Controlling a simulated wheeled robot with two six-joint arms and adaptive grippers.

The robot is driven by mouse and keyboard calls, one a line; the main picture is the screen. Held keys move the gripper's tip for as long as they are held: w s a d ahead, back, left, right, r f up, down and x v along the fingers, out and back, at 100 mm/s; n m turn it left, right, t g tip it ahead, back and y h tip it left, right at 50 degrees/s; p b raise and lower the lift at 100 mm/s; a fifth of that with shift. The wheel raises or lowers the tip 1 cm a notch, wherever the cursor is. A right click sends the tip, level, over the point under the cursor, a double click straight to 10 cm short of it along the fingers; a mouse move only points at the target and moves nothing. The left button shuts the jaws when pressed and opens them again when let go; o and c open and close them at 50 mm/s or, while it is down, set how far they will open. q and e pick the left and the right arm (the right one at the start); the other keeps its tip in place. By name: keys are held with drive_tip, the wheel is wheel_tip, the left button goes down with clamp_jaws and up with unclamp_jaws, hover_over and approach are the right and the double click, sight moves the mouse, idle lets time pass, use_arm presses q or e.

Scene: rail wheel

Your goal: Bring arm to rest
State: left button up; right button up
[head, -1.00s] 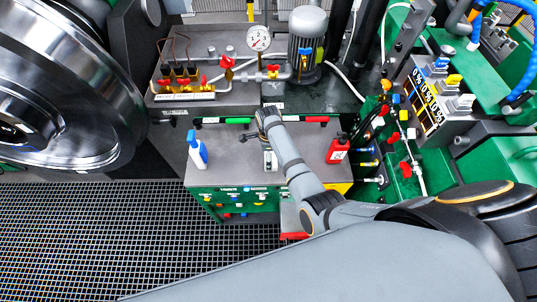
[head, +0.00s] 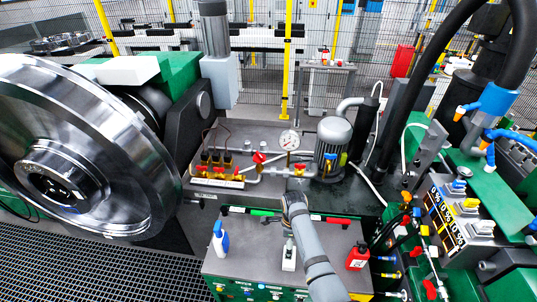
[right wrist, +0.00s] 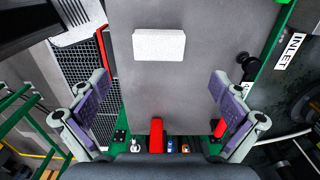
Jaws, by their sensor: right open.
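My right arm (head: 312,250) reaches in from the bottom edge over a grey-topped workbench (head: 250,262). Its gripper (head: 293,200) is near the bench's far edge and seen from behind, so its fingers are hard to make out there. In the right wrist view the gripper (right wrist: 160,95) is open, with its two purple-padded fingers far apart and nothing between them touching either pad. A white block (right wrist: 159,45) lies on the grey bench top beyond the fingers. My left gripper is not in view.
A blue-and-white spray bottle (head: 221,240) and a red container (head: 357,257) stand on the bench on either side of my arm. Behind are a pressure gauge (head: 289,140) and a motor (head: 333,140). A large metal wheel (head: 95,135) fills the left.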

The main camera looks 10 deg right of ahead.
drive_tip(key=s+d+r+n+t, duration=0.2)
drive_tip(key=s+d+n, duration=0.6)
drive_tip(key=s+n, duration=0.1)
drive_tip(key=s+d+r+n+t, duration=0.1)
drive_tip(key=s+r+n+t, duration=0.1)
drive_tip(key=s+r+n, duration=0.85)
drive_tip(key=s+d+f+n+g+b, duration=0.1)
drive_tip(key=f+b, duration=0.2)
drive_tip(key=f, duration=1)
drive_tip(key=s+d+f+n+h+b, duration=0.1)
drive_tip(key=s+f+b, duration=0.15)
drive_tip(key=f, duration=0.95)
drive_tip(key=d+f+g+b, duration=0.1)
drive_tip(key=f+b, duration=0.2)
drive_tip(key=f, duration=1)
drive_tip(key=s+d+f+b, duration=0.1)
drive_tip(key=s+f+b, duration=0.3)
drive_tip(key=s+f, duration=1.3)
drive_tip(key=shift+s+f+g+b, duration=0.3)
drive_tip(key=shift+f+g, duration=0.1)
drive_tip(key=shift+f, duration=0.2)
